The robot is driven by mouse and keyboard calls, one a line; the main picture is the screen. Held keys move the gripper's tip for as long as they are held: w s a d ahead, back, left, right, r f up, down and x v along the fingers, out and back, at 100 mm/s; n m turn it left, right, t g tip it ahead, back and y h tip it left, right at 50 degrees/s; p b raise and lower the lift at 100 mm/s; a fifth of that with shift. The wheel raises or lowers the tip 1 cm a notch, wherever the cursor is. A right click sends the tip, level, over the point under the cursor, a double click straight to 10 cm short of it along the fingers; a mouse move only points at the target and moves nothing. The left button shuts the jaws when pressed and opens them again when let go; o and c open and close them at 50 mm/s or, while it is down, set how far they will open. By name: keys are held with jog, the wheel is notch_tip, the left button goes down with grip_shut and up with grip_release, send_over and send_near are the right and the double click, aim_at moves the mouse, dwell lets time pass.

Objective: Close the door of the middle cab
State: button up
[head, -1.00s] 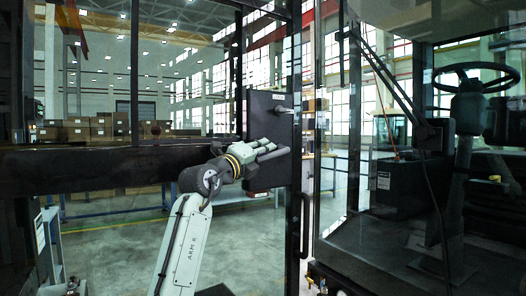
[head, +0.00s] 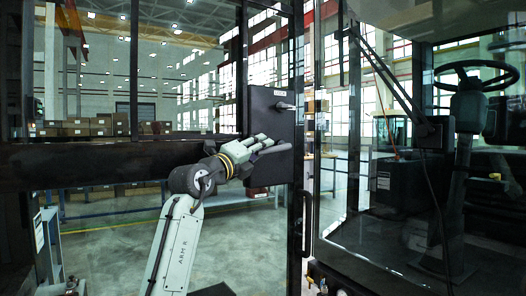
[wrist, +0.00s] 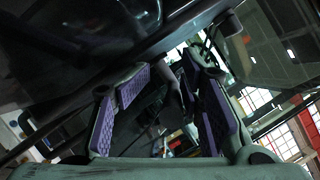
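The cab door (head: 298,60) is a dark-framed glass door standing ajar, with a gap between its right edge and the cab (head: 345,250). A black lock box (head: 262,100) with a small grey lever handle (head: 285,106) is on the door. My gripper (head: 278,146) is in front of the lower part of this box, below the lever. Contact with the box cannot be told. In the wrist view my gripper (wrist: 168,72) has its purple-padded fingers apart, with nothing clearly held between them. Dark surfaces fill much of that view.
A steering wheel (head: 473,76) and a dark console stand inside the cab at right. A dark horizontal beam (head: 90,165) crosses the left side. Stacked cardboard boxes (head: 90,127) and a blue-framed bench (head: 220,203) are behind the glass. The floor (head: 130,240) beyond looks clear.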

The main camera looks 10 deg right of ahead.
jog(key=b+v, duration=0.4)
jog(key=v, duration=0.6)
dwell(0.6)
jog(key=shift+w+a, duration=0.1)
jog(key=shift+f, duration=0.1)
jog(key=v, duration=0.8)
dwell(0.3)
dwell(0.4)
